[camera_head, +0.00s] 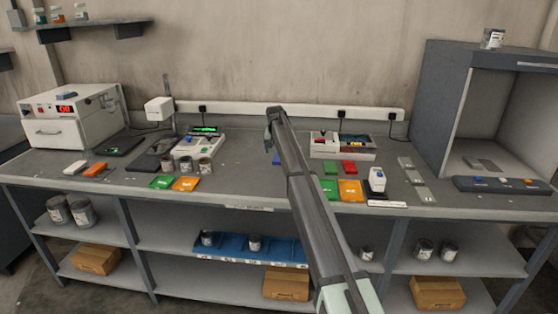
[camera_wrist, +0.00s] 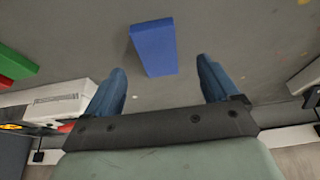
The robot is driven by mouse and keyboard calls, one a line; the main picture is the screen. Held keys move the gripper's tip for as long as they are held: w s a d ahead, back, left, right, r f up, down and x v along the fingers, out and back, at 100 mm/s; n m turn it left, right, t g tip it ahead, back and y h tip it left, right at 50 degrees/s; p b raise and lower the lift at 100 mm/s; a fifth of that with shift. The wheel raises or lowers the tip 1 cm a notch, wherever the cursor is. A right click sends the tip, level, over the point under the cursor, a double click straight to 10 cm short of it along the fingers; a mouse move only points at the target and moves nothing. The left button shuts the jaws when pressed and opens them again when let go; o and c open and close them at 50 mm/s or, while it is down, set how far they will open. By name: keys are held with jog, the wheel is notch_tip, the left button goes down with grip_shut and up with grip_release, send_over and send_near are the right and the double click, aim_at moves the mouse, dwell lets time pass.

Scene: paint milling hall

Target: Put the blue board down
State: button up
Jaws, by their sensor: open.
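The blue board (camera_wrist: 153,46) lies flat on the grey bench top in the wrist view, just beyond my fingertips and between their lines. In the head view only a small part of the blue board (camera_head: 276,159) shows beside my arm, which hides the rest. My gripper (camera_wrist: 162,85) is open and empty, with its two blue fingers apart and neither touching the board. In the head view the gripper (camera_head: 270,135) is at the far end of my arm, over the bench; its fingers are too small to tell there.
Right of my arm lie green and red boards (camera_head: 330,168), an orange board (camera_head: 350,190) and a white-and-red device (camera_head: 342,146). Left are a scale-like device (camera_head: 203,142), several cans (camera_head: 186,164), and green and orange boards (camera_head: 162,182). Bare bench (camera_head: 235,180) lies left of my arm.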

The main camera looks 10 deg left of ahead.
jog(key=shift+x, duration=2.55)
jog(key=shift+d, duration=0.15)
jog(key=shift+s, duration=0.1)
jog(key=shift+c, duration=0.3)
jog(key=c, duration=1.2)
